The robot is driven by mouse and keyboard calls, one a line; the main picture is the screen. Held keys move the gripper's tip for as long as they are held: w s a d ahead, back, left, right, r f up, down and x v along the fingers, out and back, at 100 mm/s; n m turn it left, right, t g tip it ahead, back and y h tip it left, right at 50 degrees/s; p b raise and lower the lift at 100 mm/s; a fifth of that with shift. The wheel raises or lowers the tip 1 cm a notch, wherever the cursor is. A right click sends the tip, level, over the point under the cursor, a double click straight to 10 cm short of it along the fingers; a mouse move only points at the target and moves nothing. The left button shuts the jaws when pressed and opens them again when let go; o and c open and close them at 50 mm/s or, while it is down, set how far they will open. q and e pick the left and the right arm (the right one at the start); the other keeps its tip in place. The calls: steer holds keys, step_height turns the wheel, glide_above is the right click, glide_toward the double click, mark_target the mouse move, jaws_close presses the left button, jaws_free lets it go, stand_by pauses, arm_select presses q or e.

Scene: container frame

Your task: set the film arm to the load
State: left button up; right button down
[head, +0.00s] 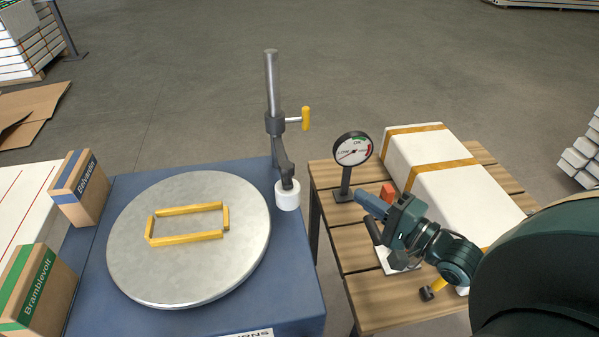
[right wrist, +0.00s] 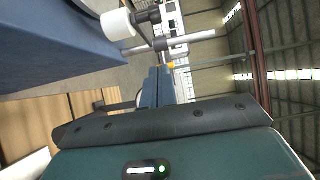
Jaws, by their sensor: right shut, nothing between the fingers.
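The film arm (head: 281,150) stands at the back right corner of the blue base: a grey upright post, a dark sliding bracket with a yellow-tipped handle (head: 305,118), and a white roll (head: 287,195) low down beside the turntable. The round grey turntable (head: 190,276) bears only a yellow rectangular outline (head: 187,240). My right gripper (head: 366,202) is shut and empty over the wooden table, right of the roll and apart from it. In the right wrist view its blue fingers (right wrist: 158,86) are together, with the white roll (right wrist: 117,24) and post (right wrist: 192,39) beyond. My left gripper is out of view.
A dial gauge (head: 352,149) stands on the slatted wooden table (head: 363,285), close to my right fingers. Boxes labelled Bramblevolt (head: 33,287) and another (head: 80,187) stand left of the turntable. Open floor lies behind.

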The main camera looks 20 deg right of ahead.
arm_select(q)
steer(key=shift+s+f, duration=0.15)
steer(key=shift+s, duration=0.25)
arm_select(e)
steer(key=shift+s, duration=0.15)
glide_toward(283, 164)
steer(key=w+d+f, duration=0.1)
steer(key=w+d, duration=0.2)
steer(key=d, duration=0.2)
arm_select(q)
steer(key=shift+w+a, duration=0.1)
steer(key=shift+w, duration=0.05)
arm_select(e)
steer(key=a, duration=0.1)
steer(key=w+a, duration=0.2)
steer(key=a, duration=0.1)
steer(key=shift+w+a+f, duration=0.1)
steer(key=shift+f, duration=0.05)
